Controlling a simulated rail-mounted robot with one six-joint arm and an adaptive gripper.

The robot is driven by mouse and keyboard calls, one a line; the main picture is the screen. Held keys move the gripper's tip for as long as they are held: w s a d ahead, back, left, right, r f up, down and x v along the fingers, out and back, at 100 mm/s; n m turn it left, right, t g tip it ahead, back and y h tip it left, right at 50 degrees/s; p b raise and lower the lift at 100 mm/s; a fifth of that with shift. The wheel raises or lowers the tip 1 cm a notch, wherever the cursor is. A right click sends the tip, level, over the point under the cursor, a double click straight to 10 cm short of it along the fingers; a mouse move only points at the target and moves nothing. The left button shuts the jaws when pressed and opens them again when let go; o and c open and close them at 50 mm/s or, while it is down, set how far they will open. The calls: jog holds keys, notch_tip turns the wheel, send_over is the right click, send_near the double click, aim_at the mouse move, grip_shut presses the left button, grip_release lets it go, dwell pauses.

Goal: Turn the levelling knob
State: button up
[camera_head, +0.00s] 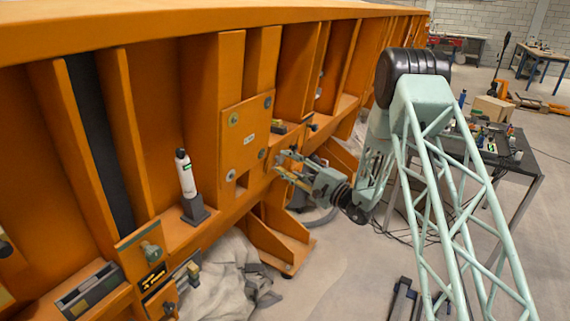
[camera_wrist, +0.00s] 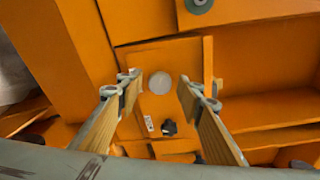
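My gripper (camera_head: 283,163) reaches from the right toward the orange sandbed frame (camera_head: 140,28). In the wrist view my gripper (camera_wrist: 158,92) is open, its two wood-coloured fingers apart with nothing held. Between and beyond the fingertips is a pale grey round disc (camera_wrist: 160,82) on an orange panel (camera_wrist: 188,60). A small dark knob (camera_wrist: 169,127) sits below the disc, also between the fingers. I cannot tell which of these is the levelling knob. In the head view another dark-shafted knob (camera_head: 151,251) is on a bracket at lower left, far from my gripper.
A white bottle (camera_head: 186,174) stands in a dark holder on the frame's ledge. An orange plate (camera_head: 245,135) with round fittings is just left of my gripper. Orange ribs and ledges surround the gripper closely. A cluttered dark table (camera_head: 520,165) is at the right.

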jog(key=v, duration=1.1)
jog(key=shift+s+d, duration=0.2)
jog(key=shift+d, duration=0.05)
